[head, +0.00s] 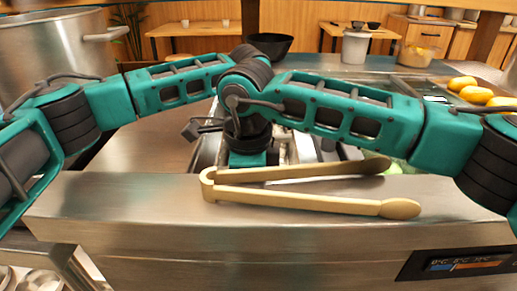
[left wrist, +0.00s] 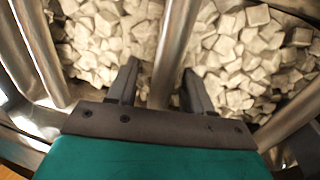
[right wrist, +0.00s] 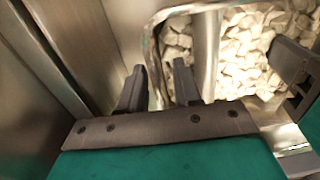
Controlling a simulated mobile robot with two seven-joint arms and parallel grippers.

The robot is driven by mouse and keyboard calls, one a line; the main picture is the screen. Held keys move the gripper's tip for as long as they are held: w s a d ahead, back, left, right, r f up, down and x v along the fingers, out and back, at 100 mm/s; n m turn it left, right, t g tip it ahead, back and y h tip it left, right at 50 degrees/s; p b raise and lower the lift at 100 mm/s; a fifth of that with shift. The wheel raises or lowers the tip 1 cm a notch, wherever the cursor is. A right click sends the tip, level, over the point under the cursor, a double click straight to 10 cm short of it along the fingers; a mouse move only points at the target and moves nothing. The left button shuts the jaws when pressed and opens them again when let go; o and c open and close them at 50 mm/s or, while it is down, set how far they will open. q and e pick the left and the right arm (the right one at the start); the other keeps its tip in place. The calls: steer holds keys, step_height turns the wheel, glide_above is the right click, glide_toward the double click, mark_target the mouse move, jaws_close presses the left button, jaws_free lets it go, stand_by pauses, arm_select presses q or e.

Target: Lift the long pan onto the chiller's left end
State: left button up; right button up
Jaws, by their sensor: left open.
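A metal pan of pale cubes shows its rim (right wrist: 152,45) in the right wrist view. The left wrist view shows pale cubes on both sides of a metal bar (left wrist: 176,45). I cannot tell which rim belongs to the long pan. My left gripper (left wrist: 158,82) is open, its fingers on either side of that bar. My right gripper (right wrist: 160,85) has its fingers apart near the pan's corner, with no visible grip on it. In the head view my arms cross over the chiller and hide most of its pans. The chiller's left end (head: 150,148) is bare metal.
Beige tongs (head: 300,202) lie on the chiller's front ledge (head: 130,200). A large steel pot (head: 45,55) stands at left, and a black bowl (head: 270,42) behind my arms. Yellow items (head: 475,93) sit at right. My two wrists are close together.

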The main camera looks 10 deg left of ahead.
arm_select(q)
steer(key=c, duration=0.6)
arm_select(e)
jaws_close()
arm_select(q)
jaws_close()
steer(key=shift+r, duration=0.15)
arm_select(e)
steer(key=shift+r, duration=0.15)
